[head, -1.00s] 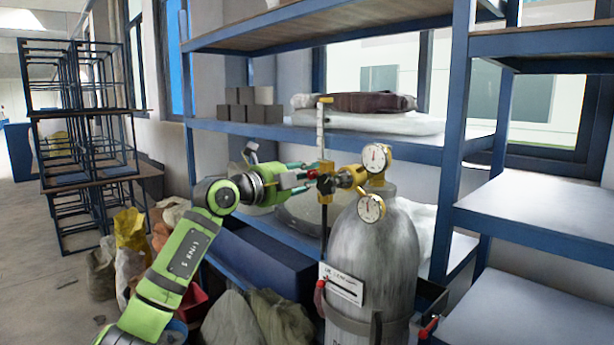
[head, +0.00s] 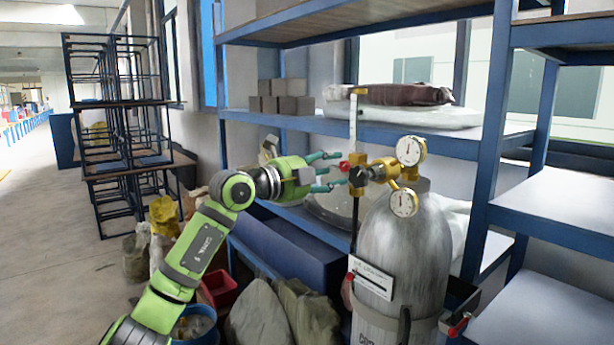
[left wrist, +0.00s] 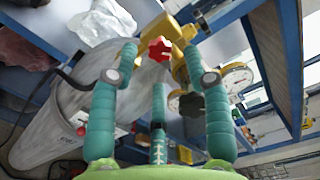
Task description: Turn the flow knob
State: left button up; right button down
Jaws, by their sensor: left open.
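The gas regulator (head: 378,170) is brass, with a vertical flow tube (head: 353,122) on its left. A small red knob (head: 344,167) faces my left gripper (head: 334,172). In the left wrist view the knob (left wrist: 160,49) is star-shaped and appears between the two upper fingertips. My left gripper (left wrist: 159,75) is open, its teal fingers spread and empty. The fingertips are close to the knob; I cannot tell whether any touches it. A black round part (head: 357,177) sits just right of the knob. My right gripper is not in view.
The regulator tops a grey cylinder (head: 408,250). Two gauges (head: 410,151) (head: 404,203) are on its right. Blue shelving (head: 400,135) stands behind, holding grey blocks and folded cloth. Sacks (head: 258,315) and a red bin (head: 219,290) are below my arm.

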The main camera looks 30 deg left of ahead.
pick_arm(q)
jog(key=v, duration=0.8)
jog(key=shift+s, duration=0.15)
jog(key=shift+a, duration=0.1)
